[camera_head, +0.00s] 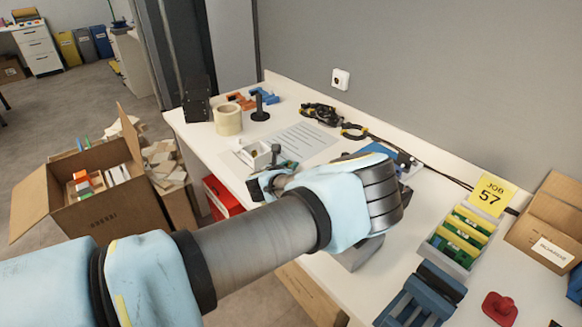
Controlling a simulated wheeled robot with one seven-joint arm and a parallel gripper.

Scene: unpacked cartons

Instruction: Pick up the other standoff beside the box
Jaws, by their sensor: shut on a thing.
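A small white open-topped box (255,154) stands on the white table, just beyond my gripper. My gripper (262,183) is low over the table on the near side of this box, partly covered by my own wrist. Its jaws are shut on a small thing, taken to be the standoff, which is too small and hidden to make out. I cannot tell whether it touches the table. A small dark greenish piece shows right of the box, close to my gripper; what it is stays unclear.
A paper sheet (302,141), tape roll (228,121) and black pliers (320,113) lie beyond. A tray of green and yellow boards (460,238) and a blue rack (421,297) stand right. An open carton (90,205) and a red bin (222,195) are left, below the table edge.

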